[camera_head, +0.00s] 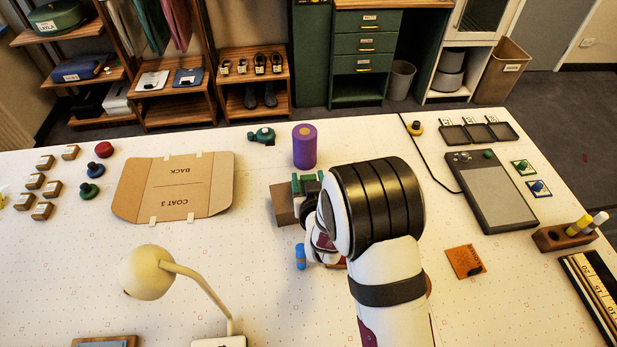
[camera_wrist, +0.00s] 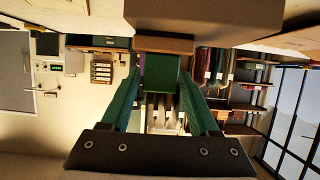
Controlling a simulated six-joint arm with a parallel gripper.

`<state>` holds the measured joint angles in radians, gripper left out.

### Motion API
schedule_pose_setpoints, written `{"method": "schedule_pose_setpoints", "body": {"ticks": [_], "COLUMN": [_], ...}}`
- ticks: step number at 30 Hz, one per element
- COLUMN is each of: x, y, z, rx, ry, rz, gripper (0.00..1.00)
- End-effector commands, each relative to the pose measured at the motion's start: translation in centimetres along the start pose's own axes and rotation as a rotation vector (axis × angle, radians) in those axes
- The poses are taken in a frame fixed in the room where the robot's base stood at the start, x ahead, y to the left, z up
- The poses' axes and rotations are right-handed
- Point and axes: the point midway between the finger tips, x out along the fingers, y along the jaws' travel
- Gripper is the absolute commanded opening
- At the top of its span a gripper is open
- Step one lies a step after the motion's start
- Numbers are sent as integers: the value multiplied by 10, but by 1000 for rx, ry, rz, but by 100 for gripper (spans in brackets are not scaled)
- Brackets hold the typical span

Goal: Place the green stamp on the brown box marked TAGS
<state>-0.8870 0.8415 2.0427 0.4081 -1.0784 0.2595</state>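My gripper (camera_head: 307,186) is low over the middle of the table, right beside the brown box (camera_head: 285,205). The TAGS marking is not visible, and my arm covers part of the box in the head view.
A purple cylinder (camera_head: 304,146) stands just behind the box, and a small blue cylinder (camera_head: 300,257) is in front. A flat cardboard piece (camera_head: 172,186) lies left. A cream lamp (camera_head: 148,272) is at front left, a grey pad (camera_head: 492,192) at right.

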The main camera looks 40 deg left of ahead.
Motion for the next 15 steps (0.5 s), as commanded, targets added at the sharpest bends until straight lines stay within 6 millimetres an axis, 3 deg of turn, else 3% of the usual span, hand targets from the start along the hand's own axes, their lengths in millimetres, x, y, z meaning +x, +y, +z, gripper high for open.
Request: {"method": "schedule_pose_setpoints", "body": {"ticks": [2, 11, 15], "x": [0, -1, -22], "y": [0, 0, 0], "z": [0, -3, -4], "rx": [0, 0, -1], "ry": [0, 1, 0], "rz": [0, 0, 0], "gripper": [77, 77, 77]}}
